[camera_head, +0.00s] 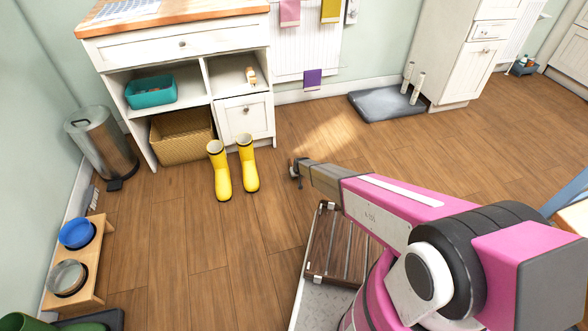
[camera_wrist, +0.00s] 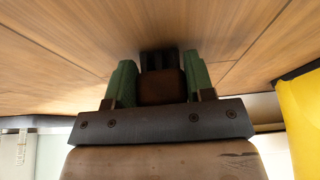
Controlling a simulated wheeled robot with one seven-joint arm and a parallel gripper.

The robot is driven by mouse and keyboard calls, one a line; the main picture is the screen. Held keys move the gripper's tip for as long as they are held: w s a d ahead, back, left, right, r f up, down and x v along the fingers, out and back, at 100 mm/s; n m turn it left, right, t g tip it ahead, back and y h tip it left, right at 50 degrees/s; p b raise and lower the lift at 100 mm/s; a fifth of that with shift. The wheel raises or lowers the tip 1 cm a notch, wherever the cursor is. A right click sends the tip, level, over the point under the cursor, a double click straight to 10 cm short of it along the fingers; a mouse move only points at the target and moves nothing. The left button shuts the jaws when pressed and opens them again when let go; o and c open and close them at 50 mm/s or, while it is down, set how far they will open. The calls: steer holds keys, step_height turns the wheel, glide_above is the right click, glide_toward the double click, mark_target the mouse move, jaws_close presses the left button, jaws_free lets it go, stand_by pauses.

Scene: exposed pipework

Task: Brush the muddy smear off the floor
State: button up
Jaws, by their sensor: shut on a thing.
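My gripper (camera_head: 297,172) is low over the wooden floor (camera_head: 190,235), to the right of the yellow boots. In the wrist view its two green-padded fingers (camera_wrist: 160,82) are shut on a brown block with dark tufts at its far end, which looks like a brush (camera_wrist: 161,90). The dark tufts are close to the floor; I cannot tell whether they touch it. I cannot make out a muddy smear in either view; the arm and gripper hide part of the floor.
Yellow boots (camera_head: 249,165) stand close left of my gripper, before a white cabinet (camera_head: 180,50) with a wicker basket (camera_head: 182,138). A bin (camera_head: 103,145) and a bowl stand (camera_head: 88,262) are at left. A grey mat (camera_head: 380,104) lies at the back. Open floor lies behind my gripper.

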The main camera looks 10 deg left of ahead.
steer(key=shift+w+d+r, duration=0.1)
steer(key=shift+r, duration=3.9)
